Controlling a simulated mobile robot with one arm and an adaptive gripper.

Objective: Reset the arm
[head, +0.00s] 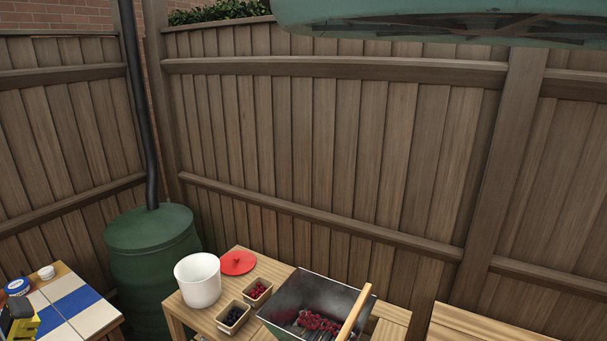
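My gripper and arm do not show in the head view, so I cannot see whether the gripper is open or holding anything. A wooden table (265,270) stands low in the middle of the picture. On it are a white bucket (198,282), a red lid (238,262), two small punnets of berries, one red (257,289) and one dark (233,316), and a metal bin (318,292) with red fruit (318,322) inside. A wooden handle (355,312) sticks up at the bin's right side.
A blue-and-white tiled table (72,301) at lower left bears a blue round container, a small white one and a partly cut-off yellow and black object (22,328). A green barrel (150,245) stands before the fence (320,150). A green object (440,18) overhangs top right.

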